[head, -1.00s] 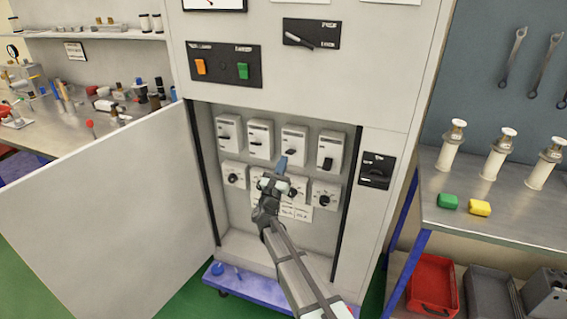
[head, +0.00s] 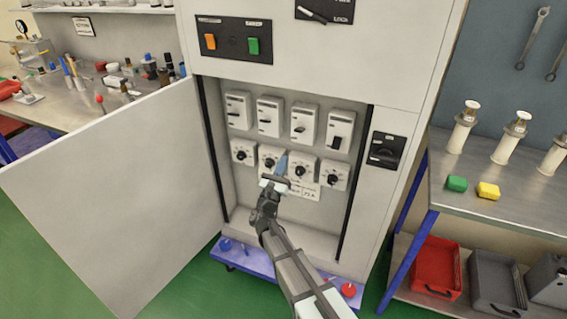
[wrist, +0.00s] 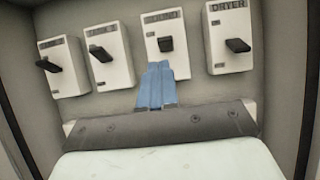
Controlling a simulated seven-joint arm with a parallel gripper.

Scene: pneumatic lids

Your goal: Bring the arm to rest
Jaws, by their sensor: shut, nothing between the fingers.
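My gripper (head: 281,165) is shut and empty, its blue fingertips together in front of the open cabinet's lower compartment. In the head view it overlaps the row of dials, below the third switch (head: 304,124). In the wrist view the shut blue fingers (wrist: 156,85) point up at the third switch (wrist: 168,42), just below its lever; whether they touch it I cannot tell. The fourth switch (wrist: 231,37) stands to its right. My arm comes up from the lower right of the head view and hides part of the cabinet floor.
The cabinet door (head: 120,195) stands wide open on the left. A dark rotary handle (head: 386,150) is on the panel to the right. A bench (head: 440,203) with green and yellow blocks stands further right.

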